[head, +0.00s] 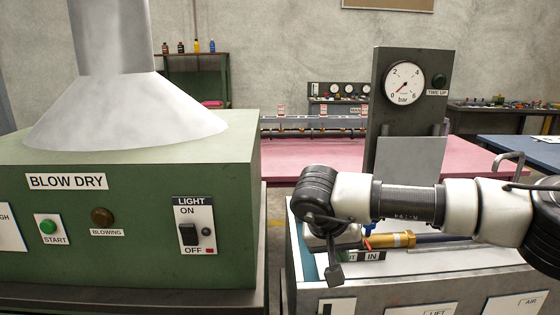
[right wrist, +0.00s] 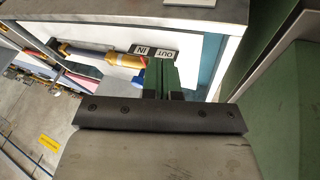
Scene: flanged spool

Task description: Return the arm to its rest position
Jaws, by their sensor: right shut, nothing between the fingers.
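My right arm reaches in from the right in the head view, across the front of the grey test bench (head: 430,272). Its gripper (head: 335,274) hangs down at the bench's left end, beside the IN label (head: 372,257). In the right wrist view the gripper (right wrist: 160,68) is shut with nothing held, close to the IN and OUT labels (right wrist: 152,51). A brass fitting (head: 390,240) on a dark blue hose lies just right of the gripper; it also shows in the right wrist view (right wrist: 118,59). My left gripper is not in view.
A green blow dry cabinet (head: 130,200) with a light switch (head: 194,226) and a large grey hood (head: 120,110) stands at left. A panel with a pressure gauge (head: 404,82) rises behind the arm. A pink-topped table (head: 300,155) is farther back. A narrow gap separates cabinet and bench.

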